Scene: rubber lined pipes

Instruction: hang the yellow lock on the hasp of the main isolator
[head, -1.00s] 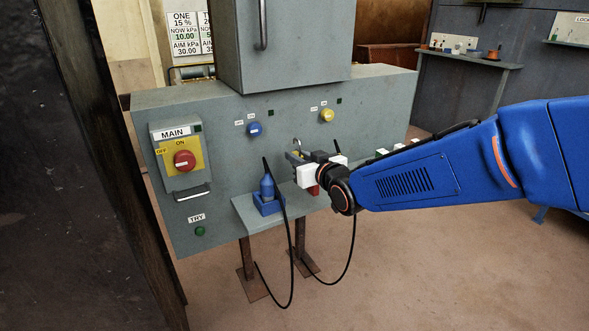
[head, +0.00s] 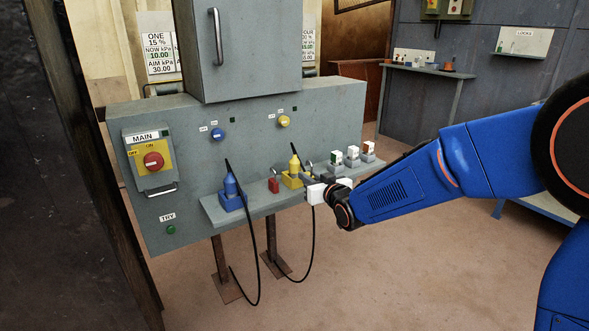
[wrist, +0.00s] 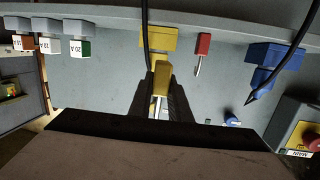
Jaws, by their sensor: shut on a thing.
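The main isolator (head: 150,158) is at the left of the grey panel, with a red knob on a yellow plate. A metal bar, seemingly its hasp (head: 160,191), sticks out below the knob. It shows partly at the lower right of the wrist view (wrist: 303,133). My gripper (head: 309,180) is in front of the shelf, well right of the isolator. It is shut on the yellow lock (wrist: 161,76), which sits between the dark fingers. In the head view the fingers mostly hide the lock; a bit of its shackle shows above them.
On the shelf (head: 262,203) stand a blue plug in its holder (head: 231,193), a red lock (head: 273,185), a yellow plug in its holder (head: 293,172) and labelled blocks (head: 352,156). Black cables hang from the plugs. A dark post (head: 95,160) stands at the left. The floor in front is clear.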

